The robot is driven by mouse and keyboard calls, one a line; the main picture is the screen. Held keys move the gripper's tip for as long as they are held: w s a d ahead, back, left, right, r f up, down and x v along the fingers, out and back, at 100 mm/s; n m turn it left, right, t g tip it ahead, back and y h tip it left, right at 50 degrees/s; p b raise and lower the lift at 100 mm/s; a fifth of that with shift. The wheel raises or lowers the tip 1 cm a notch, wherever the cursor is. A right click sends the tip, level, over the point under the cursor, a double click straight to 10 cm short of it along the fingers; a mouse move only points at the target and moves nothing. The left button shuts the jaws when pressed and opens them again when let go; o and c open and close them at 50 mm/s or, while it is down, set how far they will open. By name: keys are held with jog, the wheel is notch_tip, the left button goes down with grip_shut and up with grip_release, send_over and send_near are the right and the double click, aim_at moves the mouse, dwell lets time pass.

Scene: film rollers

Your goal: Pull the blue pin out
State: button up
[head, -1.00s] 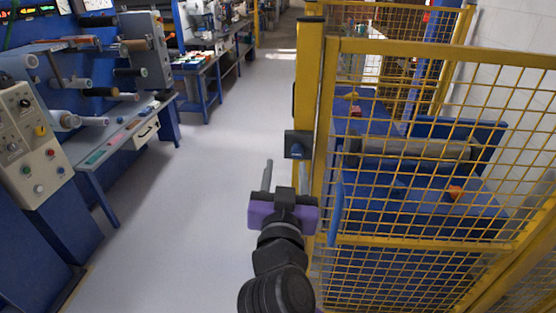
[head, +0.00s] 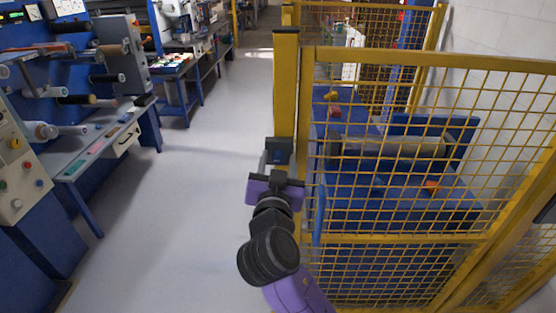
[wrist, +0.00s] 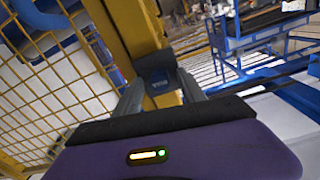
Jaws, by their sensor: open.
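The blue pin (wrist: 158,85) sits in a dark block (wrist: 154,62) on the yellow fence post. In the head view the dark block (head: 279,146) is on the post's front, and the pin is small and partly hidden by my gripper. My gripper (head: 278,160) is open, its fingers pointing at the block. In the wrist view the fingers of my gripper (wrist: 162,82) stand on either side of the pin, with the pin between their tips. I cannot tell whether they touch it.
A yellow mesh fence (head: 400,150) stands to the right of the post, with a blue machine and a grey roller (head: 390,147) behind it. Blue workbenches (head: 90,150) with rollers stand at the left. The grey floor (head: 190,200) between is clear.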

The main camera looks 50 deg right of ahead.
grip_shut()
dwell(1.4)
